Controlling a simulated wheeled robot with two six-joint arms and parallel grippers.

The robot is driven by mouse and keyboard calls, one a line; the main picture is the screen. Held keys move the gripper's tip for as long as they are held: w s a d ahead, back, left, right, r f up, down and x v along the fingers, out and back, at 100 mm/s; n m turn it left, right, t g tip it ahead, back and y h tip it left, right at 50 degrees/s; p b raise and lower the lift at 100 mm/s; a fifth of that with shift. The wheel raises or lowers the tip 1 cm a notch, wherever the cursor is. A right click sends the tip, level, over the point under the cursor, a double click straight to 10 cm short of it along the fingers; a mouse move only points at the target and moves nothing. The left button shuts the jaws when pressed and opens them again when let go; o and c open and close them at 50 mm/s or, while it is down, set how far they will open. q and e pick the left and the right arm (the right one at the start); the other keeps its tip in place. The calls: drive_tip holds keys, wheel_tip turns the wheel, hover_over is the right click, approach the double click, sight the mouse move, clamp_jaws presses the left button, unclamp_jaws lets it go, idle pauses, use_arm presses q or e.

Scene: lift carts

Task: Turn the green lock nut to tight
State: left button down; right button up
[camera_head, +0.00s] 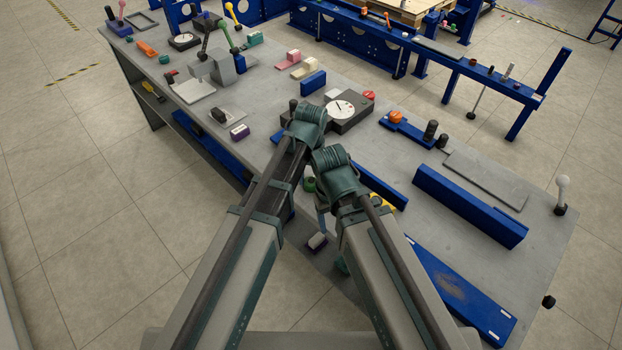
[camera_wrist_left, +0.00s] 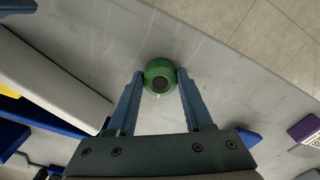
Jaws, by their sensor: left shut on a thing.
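The green lock nut (camera_wrist_left: 160,76) is a round green ring around a dark centre, seen from above in the left wrist view. A small pale mark shows on its near rim. My left gripper (camera_wrist_left: 160,80) has its two blue fingers shut on the nut, one on each side. In the head view a bit of the nut (camera_head: 309,185) shows between my two arms; most of the left fingers are hidden there. My right arm's wrist is close beside, and its fingertips cannot be made out.
The grey workbench (camera_head: 465,215) carries a dial gauge box (camera_head: 343,109) beyond my wrists and a blue rail (camera_head: 470,205) to the right. A purple block (camera_wrist_left: 305,128) lies right of the nut in the wrist view. The bench edge and floor are close to the nut.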

sight(310, 181)
use_arm(q)
drive_tip(key=shift+m, duration=1.5)
drive_tip(key=shift+c, duration=1.5)
unclamp_jaws()
drive_tip(key=shift+r, duration=0.1)
use_arm(e)
drive_tip(key=shift+r, duration=0.1)
use_arm(q)
wheel_tip(310, 181, up, 14)
drive_tip(key=p, duration=1.3)
drive_tip(key=shift+f+p, duration=0.2)
drive_tip(key=shift+p, duration=0.2)
use_arm(e)
wheel_tip(310, 181, up, 14)
drive_tip(key=shift+f, duration=0.2)
